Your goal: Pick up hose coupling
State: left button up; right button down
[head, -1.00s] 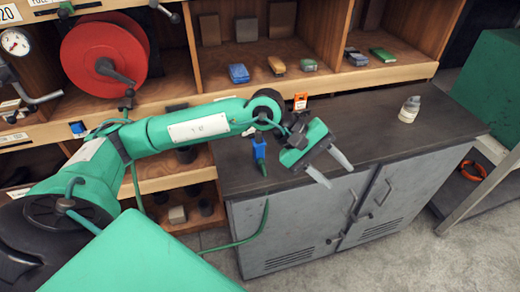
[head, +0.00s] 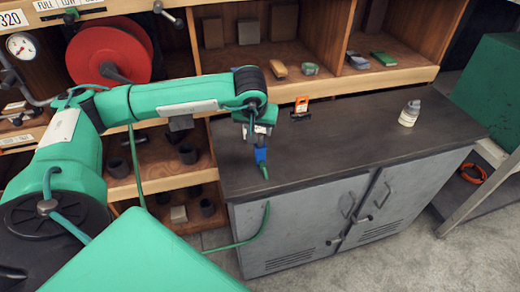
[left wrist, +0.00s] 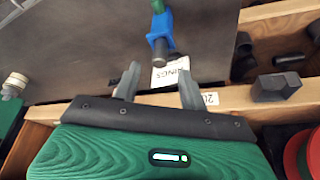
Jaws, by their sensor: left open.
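The hose coupling (head: 261,155), blue with a green end, lies on the dark cabinet top near its left front. In the left wrist view the blue and green coupling (left wrist: 161,30) has a grey metal end that points toward my left gripper (left wrist: 158,68). The two fingers are open and empty, with the coupling beyond their tips and roughly in line with the gap. In the head view my left gripper (head: 256,129) is just behind the coupling, and its fingers are mostly hidden. My right gripper is not in view.
The grey cabinet (head: 370,140) has free top space to the right, with a white bottle (head: 409,113) there. A small orange-labelled item (head: 301,105) stands near the back edge. Wooden shelves (head: 350,88) run behind, with a red reel (head: 108,48) at left. A green hose (head: 250,236) hangs in front.

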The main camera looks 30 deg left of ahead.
aim_at(259, 136)
pick_arm(q)
jog(key=shift+w+f, duration=0.25)
jog(key=shift+f, duration=0.35)
jog(key=shift+f+p, duration=0.2)
jog(key=shift+p, duration=0.15)
jog(key=p+x, duration=0.2)
jog(key=x, duration=0.2)
jog(key=shift+a, duration=0.1)
jog(key=shift+w+f, duration=0.15)
jog(key=shift+f, duration=0.25)
jog(key=shift+c, duration=0.4)
grip_shut()
